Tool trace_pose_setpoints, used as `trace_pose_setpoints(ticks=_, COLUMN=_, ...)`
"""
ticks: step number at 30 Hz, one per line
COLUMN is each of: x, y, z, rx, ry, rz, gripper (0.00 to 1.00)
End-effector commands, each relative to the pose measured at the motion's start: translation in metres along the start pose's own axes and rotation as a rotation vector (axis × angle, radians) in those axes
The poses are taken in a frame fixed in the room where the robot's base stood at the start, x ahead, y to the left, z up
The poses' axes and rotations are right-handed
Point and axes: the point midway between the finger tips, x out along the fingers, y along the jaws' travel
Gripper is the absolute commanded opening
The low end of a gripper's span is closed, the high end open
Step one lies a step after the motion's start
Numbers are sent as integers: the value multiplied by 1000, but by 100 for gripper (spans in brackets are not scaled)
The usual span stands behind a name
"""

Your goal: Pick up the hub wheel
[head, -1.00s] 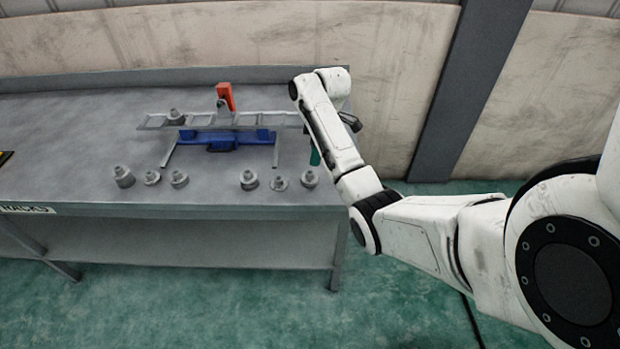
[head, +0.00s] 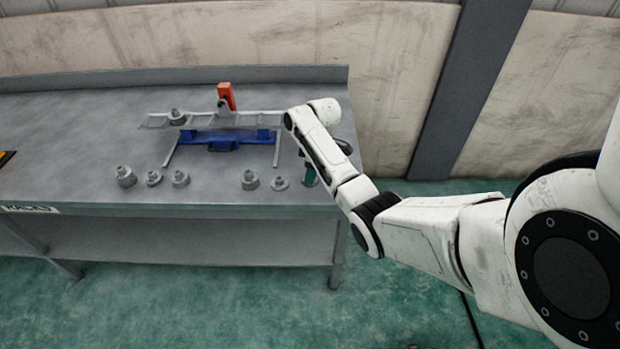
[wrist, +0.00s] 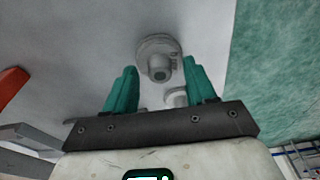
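Several grey stepped round parts stand in a row along the front of the bench; no label shows which is the hub wheel. The rightmost one is mostly hidden by my gripper (head: 309,176) in the head view. In the wrist view a grey wheel-like part (wrist: 158,57) with a broad flange and raised hub stands just beyond my gripper's green fingertips (wrist: 160,72). The fingers are apart with nothing held between them. A smaller pale part (wrist: 176,97) shows closer, near the right finger.
The bench's right edge is close to my gripper.

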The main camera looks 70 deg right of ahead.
Motion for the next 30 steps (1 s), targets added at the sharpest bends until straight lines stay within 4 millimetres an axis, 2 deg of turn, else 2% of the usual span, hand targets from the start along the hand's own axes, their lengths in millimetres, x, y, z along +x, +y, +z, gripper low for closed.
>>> trace_pose_setpoints(ticks=2, x=0, y=0, z=0, rx=0, ry=0, rz=0, gripper=47)
trace_pose_setpoints(ticks=17, x=0, y=0, z=0, rx=0, ry=0, rz=0, gripper=0)
trace_pose_setpoints(ticks=30, x=-2, y=0, z=0, rx=0, ry=0, rz=2, gripper=0)
